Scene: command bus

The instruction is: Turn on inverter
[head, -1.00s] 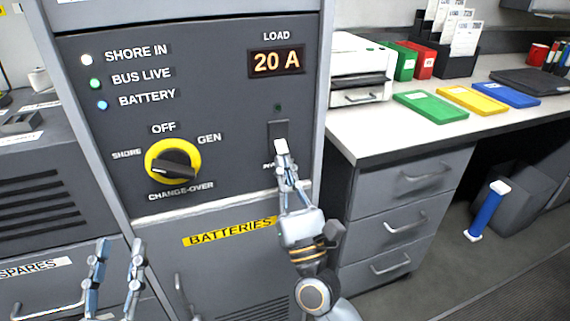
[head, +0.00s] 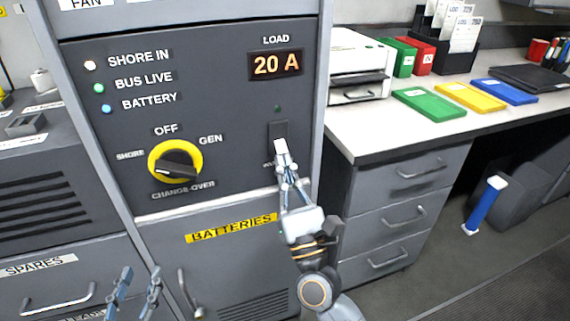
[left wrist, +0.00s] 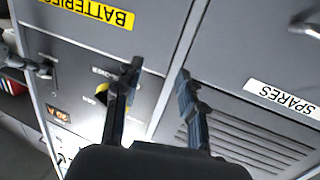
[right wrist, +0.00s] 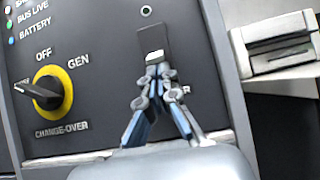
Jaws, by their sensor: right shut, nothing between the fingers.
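The inverter switch (head: 278,131) is a dark rocker on the grey panel, below the LOAD display. Its lamp (head: 278,108) looks dark green and unlit. The label under the switch is mostly hidden by my right gripper. My right gripper (head: 281,150) is shut and empty, with its tips at the lower part of the switch. The right wrist view shows the switch (right wrist: 152,42) just beyond the closed fingertips (right wrist: 157,72); I cannot tell whether they touch it. My left gripper (head: 139,272) is open and empty, low in front of the cabinet; its spread fingers also show in the left wrist view (left wrist: 160,70).
The yellow-ringed change-over knob (head: 175,162) is left of the switch. The LOAD display (head: 276,65) reads 20 A. The SPARES drawer (head: 50,275) is at the lower left.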

